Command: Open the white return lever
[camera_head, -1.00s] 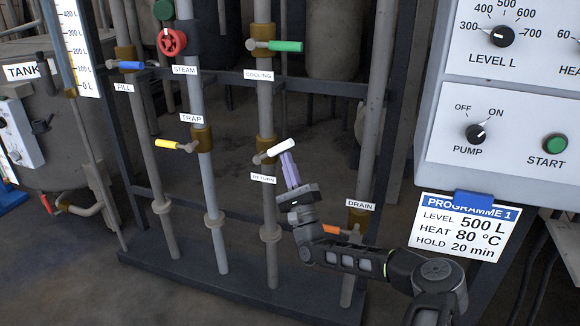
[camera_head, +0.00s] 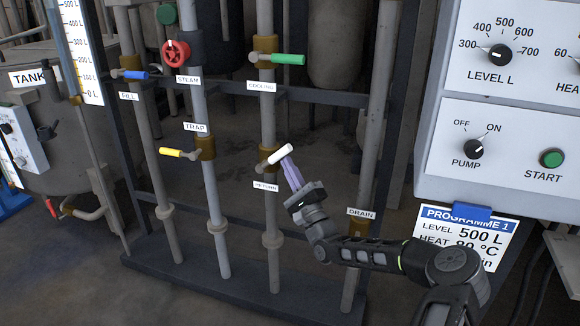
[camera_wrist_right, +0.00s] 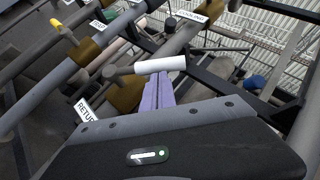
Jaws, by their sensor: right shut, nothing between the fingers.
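The white return lever (camera_head: 279,155) sits on the brass valve of the middle-right pipe, just above the RETURN label (camera_head: 265,186). It slants up to the right from its pivot. My right gripper (camera_head: 287,160) is shut and empty, its lilac fingers reaching up from below to the lever's outer end. In the right wrist view the white lever (camera_wrist_right: 160,66) lies across, just beyond the lilac fingertips (camera_wrist_right: 158,84). The fingers seem to touch it from below, but contact is not certain. My left gripper is not in view.
The green cooling lever (camera_head: 287,59) is above on the same pipe. The yellow trap lever (camera_head: 173,152) is to the left. The DRAIN label (camera_head: 361,212) shows near my right arm. The control panel (camera_head: 520,110) stands at right, with a programme card (camera_head: 460,235) below it.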

